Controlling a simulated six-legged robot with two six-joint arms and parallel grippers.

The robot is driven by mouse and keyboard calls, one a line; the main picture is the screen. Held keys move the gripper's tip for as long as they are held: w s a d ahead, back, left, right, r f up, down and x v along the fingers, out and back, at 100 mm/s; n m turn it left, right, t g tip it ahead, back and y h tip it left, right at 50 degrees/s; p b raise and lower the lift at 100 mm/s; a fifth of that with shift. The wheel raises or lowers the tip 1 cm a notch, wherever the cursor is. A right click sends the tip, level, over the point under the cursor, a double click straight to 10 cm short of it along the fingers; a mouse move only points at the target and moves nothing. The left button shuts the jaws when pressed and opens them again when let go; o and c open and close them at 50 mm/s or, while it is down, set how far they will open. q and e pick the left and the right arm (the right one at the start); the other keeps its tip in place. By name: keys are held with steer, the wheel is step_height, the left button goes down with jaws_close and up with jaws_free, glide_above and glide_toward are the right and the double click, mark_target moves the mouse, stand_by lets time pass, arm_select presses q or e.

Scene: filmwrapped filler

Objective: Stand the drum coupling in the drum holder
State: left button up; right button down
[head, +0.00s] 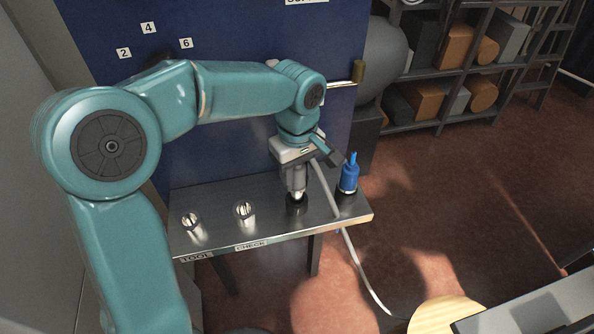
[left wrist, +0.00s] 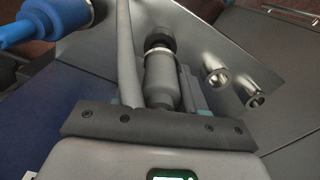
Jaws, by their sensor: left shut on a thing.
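My left gripper (head: 294,172) is shut on a grey cylindrical coupling, which I take to be the drum coupling (head: 295,183), and holds it about upright, nose down. Its lower end is at a dark round holder (head: 296,206) on the metal shelf. I cannot tell whether the nose is inside the holder or just above it. In the left wrist view the grey coupling (left wrist: 162,78) points at the black ring of that holder (left wrist: 159,42). A grey hose (head: 335,208) hangs from beside the gripper. My right gripper is not in view.
A blue coupling (head: 349,174) stands at the shelf's right end. Two silver sockets, one left (head: 193,225) and one nearer (head: 244,213), stand left of the dark holder. The shelf (head: 220,240) carries TOOL and CHECK labels. A blue panel (head: 230,140) rises behind it.

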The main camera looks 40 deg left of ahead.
arm_select(q)
steer(key=shift+f+b, duration=1.25)
steer(key=shift+f, duration=0.5)
steer(key=shift+f, duration=0.3)
steer(key=o, duration=1.2)
step_height(320, 180, up, 16)
steer(key=shift+r+p, duration=0.15)
steer(key=shift+p, duration=0.45)
